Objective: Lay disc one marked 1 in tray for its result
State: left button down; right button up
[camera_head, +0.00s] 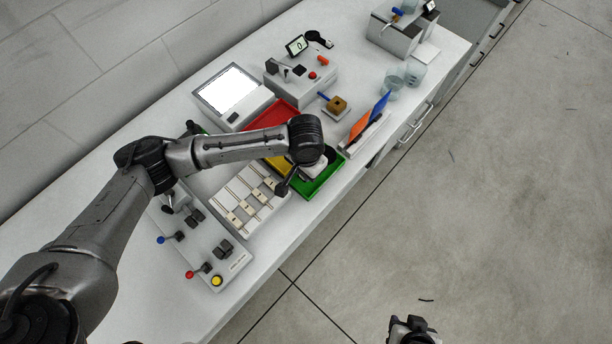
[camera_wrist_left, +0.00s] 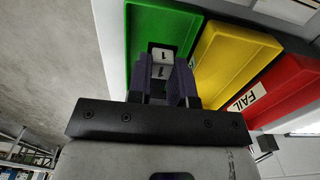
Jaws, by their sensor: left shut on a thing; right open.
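Disc one (camera_wrist_left: 160,60), a pale piece marked 1, is between the purple fingers of my left gripper (camera_wrist_left: 163,72) in the left wrist view. The gripper is shut on it, in front of the green tray (camera_wrist_left: 140,25); whether the disc touches the tray floor I cannot tell. The yellow tray (camera_wrist_left: 228,60) and the red tray (camera_wrist_left: 290,90), labelled FAIL, lie beside it. In the head view my left wrist covers part of the green tray (camera_head: 334,178) and hides the disc. My right gripper (camera_head: 411,326) is open at the bottom edge, over the floor.
A white rack with several pale pieces (camera_head: 247,196) and a lever panel (camera_head: 205,245) stand near the trays. A tester with a display (camera_head: 312,85), a bright screen (camera_head: 230,90) and an orange and blue file holder (camera_head: 362,130) are close behind. The floor at right is clear.

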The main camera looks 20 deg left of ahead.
pick_arm(q)
notch_tip(320, 180, down, 4)
jog(key=shift+f+b, duration=0.2)
jog(key=shift+b, duration=0.25)
jog(key=shift+f, duration=0.1)
jog(key=shift+f, duration=0.3)
jog(key=shift+f+p, duration=0.3)
jog(key=shift+p, duration=0.05)
jog(key=c, duration=1)
grip_release()
jog(key=shift+c, duration=0.2)
jog(key=shift+r, duration=0.1)
jog(key=shift+r+b, duration=0.25)
jog(key=shift+b, duration=0.1)
notch_tip(320, 180, up, 13)
jog(key=shift+f+p, duration=0.2)
jog(key=shift+p, duration=1)
